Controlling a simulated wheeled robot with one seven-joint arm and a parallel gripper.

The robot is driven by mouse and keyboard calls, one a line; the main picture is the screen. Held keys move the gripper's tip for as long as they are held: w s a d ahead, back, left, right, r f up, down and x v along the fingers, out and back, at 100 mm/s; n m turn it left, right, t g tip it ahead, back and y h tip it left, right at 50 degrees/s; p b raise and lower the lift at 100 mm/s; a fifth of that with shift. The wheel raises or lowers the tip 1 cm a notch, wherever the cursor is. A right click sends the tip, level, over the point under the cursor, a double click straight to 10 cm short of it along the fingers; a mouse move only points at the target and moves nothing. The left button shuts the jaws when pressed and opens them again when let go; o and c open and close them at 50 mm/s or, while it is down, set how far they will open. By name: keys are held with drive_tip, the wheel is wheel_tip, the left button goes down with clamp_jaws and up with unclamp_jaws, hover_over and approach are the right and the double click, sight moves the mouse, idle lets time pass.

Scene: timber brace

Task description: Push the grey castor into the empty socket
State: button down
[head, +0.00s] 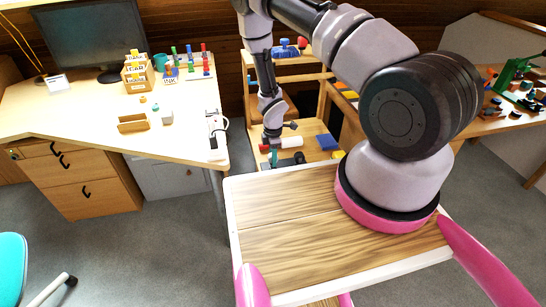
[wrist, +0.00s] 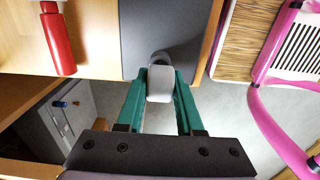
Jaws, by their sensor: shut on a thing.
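The grey castor (wrist: 160,84) is between the green fingertips of my gripper (wrist: 161,82) in the wrist view. The gripper is shut on it. The rounded far end of the castor lies over the edge of a dark grey panel (wrist: 160,25). I cannot tell whether it touches the panel. In the head view my gripper (head: 273,157) is small and low over the wooden workbench at the back, and the castor cannot be made out there. I cannot make out the empty socket in either view.
A desk (head: 85,115) with small items stands at left. A wooden tabletop (head: 290,225) is in front.

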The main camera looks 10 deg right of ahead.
drive_tip(key=shift+f, duration=0.8)
idle(0.9)
drive_tip(key=shift+c, duration=2.3)
unclamp_jaws()
wheel_tip(320, 180, up, 11)
drive_tip(key=shift+f, duration=0.1)
